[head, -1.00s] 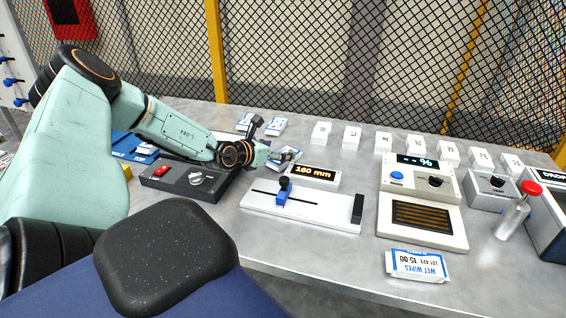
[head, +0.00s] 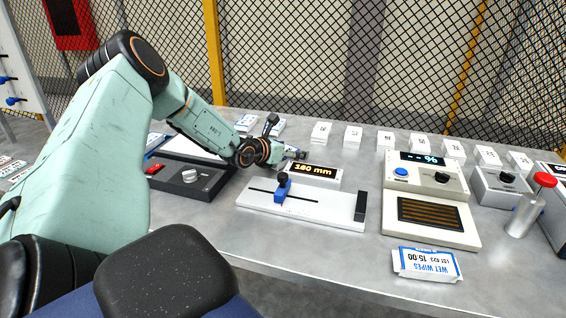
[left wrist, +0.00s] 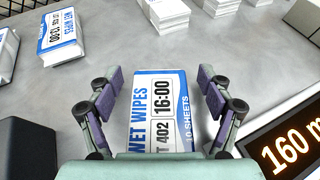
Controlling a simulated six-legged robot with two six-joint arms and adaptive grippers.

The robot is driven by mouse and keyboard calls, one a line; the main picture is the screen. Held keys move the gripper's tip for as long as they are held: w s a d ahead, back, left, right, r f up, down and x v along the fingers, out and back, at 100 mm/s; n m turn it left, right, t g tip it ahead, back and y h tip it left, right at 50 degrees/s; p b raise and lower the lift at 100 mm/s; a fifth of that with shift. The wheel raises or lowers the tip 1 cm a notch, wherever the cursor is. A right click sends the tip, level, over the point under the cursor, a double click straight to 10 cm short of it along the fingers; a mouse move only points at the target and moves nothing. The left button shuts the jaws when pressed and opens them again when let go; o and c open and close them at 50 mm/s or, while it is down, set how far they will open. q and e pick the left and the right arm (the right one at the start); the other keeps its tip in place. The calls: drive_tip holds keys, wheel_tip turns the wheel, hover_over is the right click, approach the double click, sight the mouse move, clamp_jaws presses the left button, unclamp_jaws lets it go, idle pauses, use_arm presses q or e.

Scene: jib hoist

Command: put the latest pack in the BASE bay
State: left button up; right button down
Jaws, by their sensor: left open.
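In the left wrist view my left gripper (left wrist: 160,84) is open. Its fingers stand on either side of a blue-and-white wet wipes pack (left wrist: 158,115) marked 16:00 and LOT 402, with gaps to both sides. In the head view my left gripper (head: 284,152) is behind the mm display, and it mostly hides that pack. A pack marked 13:00 (left wrist: 60,35) lies at the upper left of the wrist view. A pack marked 15:00 (head: 427,264) lies at the bench's front edge. I cannot make out the BASE bay. My right gripper is not in view.
The mm display (head: 315,172) and a slide gauge (head: 310,210) stand close to the left gripper. Several white stacks (head: 386,140) line the back. A % meter (head: 425,180) and a red-capped bottle (head: 528,208) stand right.

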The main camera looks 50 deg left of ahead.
sight(291, 149)
use_arm(q)
drive_tip(key=shift+s+r, duration=0.15)
drive_tip(key=shift+w, duration=0.2)
drive_tip(key=c, duration=0.4)
drive_tip(key=shift+s, duration=0.15)
drive_tip(key=c, duration=1)
wheel_tip(291, 149, up, 10)
drive_tip(key=p, duration=0.5)
